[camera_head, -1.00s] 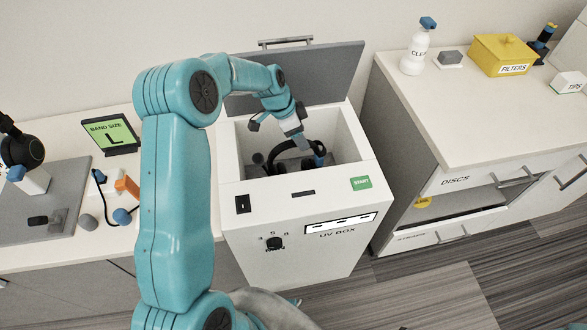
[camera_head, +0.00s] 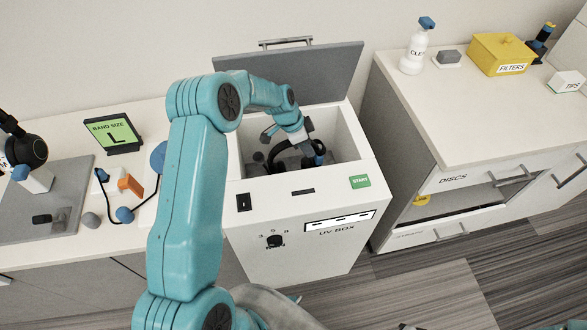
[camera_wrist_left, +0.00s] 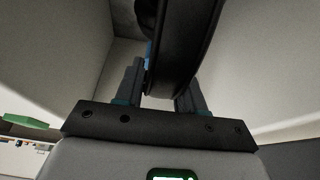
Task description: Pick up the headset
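The headset (camera_head: 278,158), with a dark band, lies inside the open UV box (camera_head: 300,205). A blue part shows at its right side. My left gripper (camera_head: 304,143) reaches down into the box at the band. In the left wrist view, the black band (camera_wrist_left: 180,45) runs between the two fingers of my left gripper (camera_wrist_left: 161,82), which stand apart on either side of it. Whether both fingers touch the band is hard to see. The lower part of the headset is hidden by the gripper and box wall. My right gripper is not in view.
The box's grey lid (camera_head: 335,72) stands open behind. The left counter holds a band size sign (camera_head: 113,130), another dark headset on a stand (camera_head: 28,150) and small parts. The right cabinet (camera_head: 450,125) carries a spray bottle (camera_head: 416,50) and yellow filters box (camera_head: 503,53).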

